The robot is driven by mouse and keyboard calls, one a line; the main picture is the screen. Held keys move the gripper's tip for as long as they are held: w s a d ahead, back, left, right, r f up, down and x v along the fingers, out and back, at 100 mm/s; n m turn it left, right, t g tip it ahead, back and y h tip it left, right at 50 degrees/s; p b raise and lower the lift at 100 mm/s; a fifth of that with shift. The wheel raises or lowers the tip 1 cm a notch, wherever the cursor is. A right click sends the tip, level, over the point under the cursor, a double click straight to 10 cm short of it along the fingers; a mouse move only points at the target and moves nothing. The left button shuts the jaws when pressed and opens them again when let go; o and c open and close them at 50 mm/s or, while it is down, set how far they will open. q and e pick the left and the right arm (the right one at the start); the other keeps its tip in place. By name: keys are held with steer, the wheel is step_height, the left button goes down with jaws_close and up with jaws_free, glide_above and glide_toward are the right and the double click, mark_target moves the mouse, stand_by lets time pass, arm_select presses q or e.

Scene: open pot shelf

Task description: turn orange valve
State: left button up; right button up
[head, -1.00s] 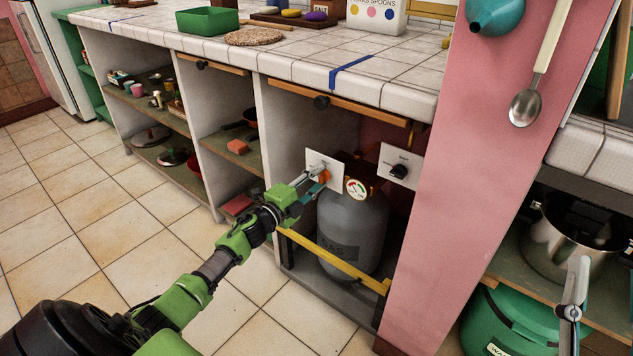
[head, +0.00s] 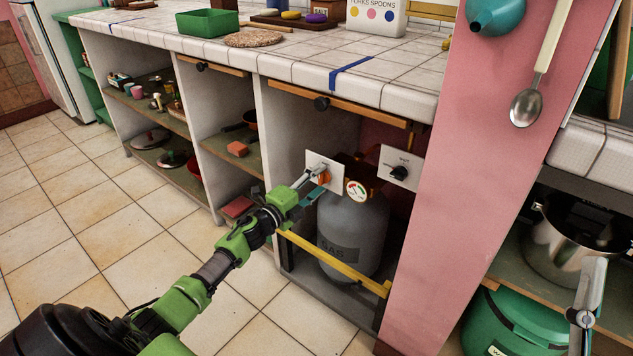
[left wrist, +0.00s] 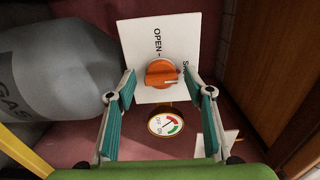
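The orange valve (head: 324,178) is a round knob with a raised grip on a white plate (left wrist: 185,38) at the back of the cabinet. In the left wrist view the orange valve (left wrist: 160,73) sits between my fingers, by the word OPEN. My left gripper (left wrist: 162,82) is open, one teal-padded finger to each side of the knob, with visible gaps. I cannot tell if the tips reach its depth. In the head view my left gripper (head: 313,182) is right in front of the plate. A grey jointed part at the lower right, seemingly my right gripper (head: 588,295), shows only partly.
A yellow bar (head: 335,262) crosses the cabinet front. A second plate with a black knob (head: 399,173) is to the right. A pink pillar (head: 470,170) borders the cabinet.

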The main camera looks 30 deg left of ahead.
arm_select(q)
steer(key=shift+s, duration=0.1)
steer(key=s+a, duration=0.1)
steer(key=s, duration=1)
steer(key=shift+s, duration=0.35)
